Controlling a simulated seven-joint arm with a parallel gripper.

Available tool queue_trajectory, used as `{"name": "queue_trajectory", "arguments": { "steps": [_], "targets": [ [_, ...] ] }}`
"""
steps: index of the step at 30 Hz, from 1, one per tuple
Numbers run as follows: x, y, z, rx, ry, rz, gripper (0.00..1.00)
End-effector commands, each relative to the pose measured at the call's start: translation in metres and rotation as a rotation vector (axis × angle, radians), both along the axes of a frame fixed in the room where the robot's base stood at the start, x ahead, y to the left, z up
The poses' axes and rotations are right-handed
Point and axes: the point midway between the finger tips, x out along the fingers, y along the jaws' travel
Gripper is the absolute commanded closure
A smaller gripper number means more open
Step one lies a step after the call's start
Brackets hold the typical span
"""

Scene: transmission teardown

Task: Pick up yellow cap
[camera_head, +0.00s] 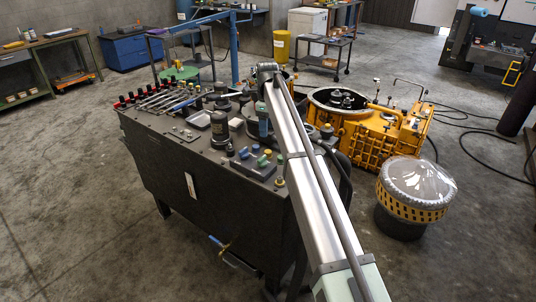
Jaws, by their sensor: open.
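Small coloured caps sit at the front right of the dark workbench (165,165). One yellow cap (267,153) is beside green and blue pieces. Another small yellowish piece (280,182) is near the bench's front edge; I cannot tell if it is a cap too. My arm reaches up from the bottom right and bends down over the bench. My gripper (263,130) hangs behind the yellow cap, close to it in the picture. It is open, with nothing seen in it. Its fingertips are too small and partly hidden by my arm.
Green pieces (262,162) and a blue piece (244,153) crowd the cap. A dark cylinder (220,129) and a metal tray (200,119) stand to the left. A yellow gearbox housing (375,140) and a clear-covered drum (416,190) are on the right.

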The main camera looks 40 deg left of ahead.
Motion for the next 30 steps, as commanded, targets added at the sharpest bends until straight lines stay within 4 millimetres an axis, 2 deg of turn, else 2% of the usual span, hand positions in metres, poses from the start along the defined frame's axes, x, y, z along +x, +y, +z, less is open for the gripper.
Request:
{"name": "queue_trajectory", "arguments": {
  "steps": [1,7,16,25,30],
  "targets": [
    [-0.001,-0.001,-0.011,-0.001,0.002,0.0,0.37],
    [0.0,-0.001,-0.042,-0.001,0.002,0.001,0.37],
    [0.0,-0.002,-0.059,0.0,0.001,0.001,0.37],
    [0.002,-0.007,-0.096,-0.001,0.002,0.001,0.37],
    [0.002,-0.006,-0.104,0.0,0.001,0.001,0.37]
  ]
}}
